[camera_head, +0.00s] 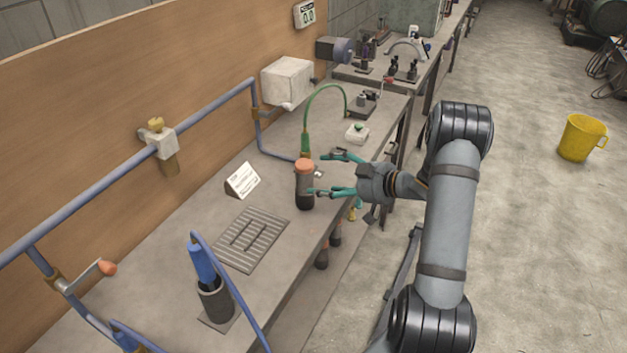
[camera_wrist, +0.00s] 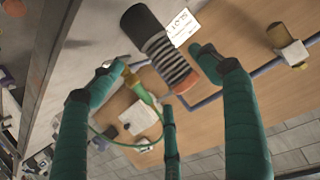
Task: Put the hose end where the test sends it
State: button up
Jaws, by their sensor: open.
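The green hose (camera_head: 325,88) arches from a dark block on the bench. Its end (camera_head: 305,142), a green fitting with a yellowish part, points down behind the upright tube; it also shows in the wrist view (camera_wrist: 143,91). The tube (camera_head: 305,186) has an orange top and dark base, with a striped grey middle in the wrist view (camera_wrist: 166,51). My gripper (camera_head: 319,174) is open and empty, its teal fingers spread beside the tube and hose end; it also shows in the wrist view (camera_wrist: 158,72). I cannot tell whether a finger touches the tube. The card's (camera_head: 242,181) writing is unreadable.
A slotted grate (camera_head: 262,229) lies in the bench, with a blue-handled tool (camera_head: 202,260) in a dark cup nearby. A white box with a green button (camera_head: 357,134) stands behind my gripper. A blue pipe (camera_head: 206,109) runs along the back.

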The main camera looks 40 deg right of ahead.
aim_at(308, 170)
jog(key=v, duration=0.5)
jog(key=p+x, duration=0.1)
jog(key=x, duration=1)
jog(key=shift+w+a, duration=0.15)
jog(key=shift+w, duration=0.35)
jog(key=shift+r, duration=1.4)
jog(key=shift+s, duration=0.1)
